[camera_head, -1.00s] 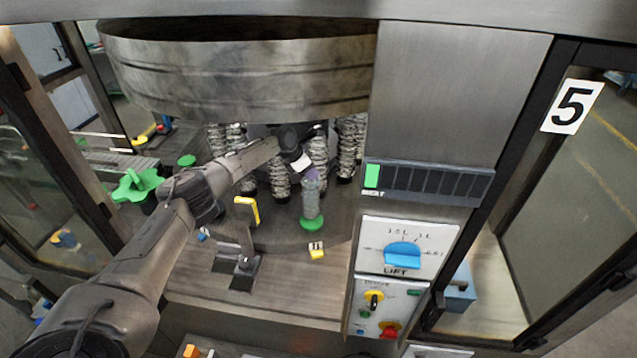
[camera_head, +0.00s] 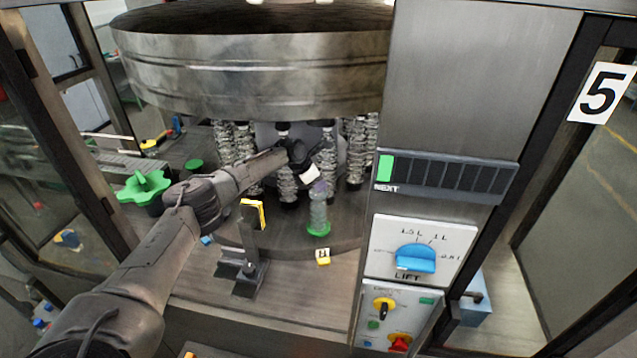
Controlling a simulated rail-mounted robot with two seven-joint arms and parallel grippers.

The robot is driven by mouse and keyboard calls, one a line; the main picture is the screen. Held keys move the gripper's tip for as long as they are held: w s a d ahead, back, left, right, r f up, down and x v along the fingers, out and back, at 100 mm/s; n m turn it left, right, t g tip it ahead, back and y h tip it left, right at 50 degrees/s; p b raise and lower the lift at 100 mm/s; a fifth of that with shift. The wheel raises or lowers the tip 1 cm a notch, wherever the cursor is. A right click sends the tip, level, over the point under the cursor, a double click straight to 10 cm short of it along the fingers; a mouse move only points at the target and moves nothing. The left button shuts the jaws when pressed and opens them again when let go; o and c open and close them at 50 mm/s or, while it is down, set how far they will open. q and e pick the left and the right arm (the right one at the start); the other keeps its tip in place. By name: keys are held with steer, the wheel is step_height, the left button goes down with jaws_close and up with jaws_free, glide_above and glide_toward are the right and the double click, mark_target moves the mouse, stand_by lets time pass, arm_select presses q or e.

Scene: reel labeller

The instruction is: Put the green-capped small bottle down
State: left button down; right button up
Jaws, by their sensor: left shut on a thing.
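A small translucent bottle (camera_head: 318,211) stands out in front of the carousel in the head view. My left gripper (camera_head: 316,181) comes in from the left and is shut at the bottle's upper end. The bottle looks upright. Its fingertips are small and partly hidden, and I cannot tell whether the green end touches the deck. My right gripper is not in view.
A large metal drum (camera_head: 250,75) hangs over several ribbed columns behind the bottle. A yellow marker (camera_head: 323,257) lies in front of it. A black stand (camera_head: 243,265) with a yellow-edged plate is left. A control panel with a blue lift knob (camera_head: 415,258) stands right.

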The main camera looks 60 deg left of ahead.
arm_select(q)
steer(key=c, duration=0.8)
jaws_free()
steer(key=shift+s+a+r, duration=0.1)
steer(key=shift+s+r, duration=0.1)
steer(key=shift+r, duration=0.25)
steer(key=b+v, duration=0.1)
steer(key=v, duration=0.3)
steer(key=shift+s+r, duration=0.25)
steer(key=shift+r, duration=0.05)
steer(key=shift+b+v, duration=0.3)
steer(key=shift+v, duration=0.7)
steer(key=shift+w, duration=0.1)
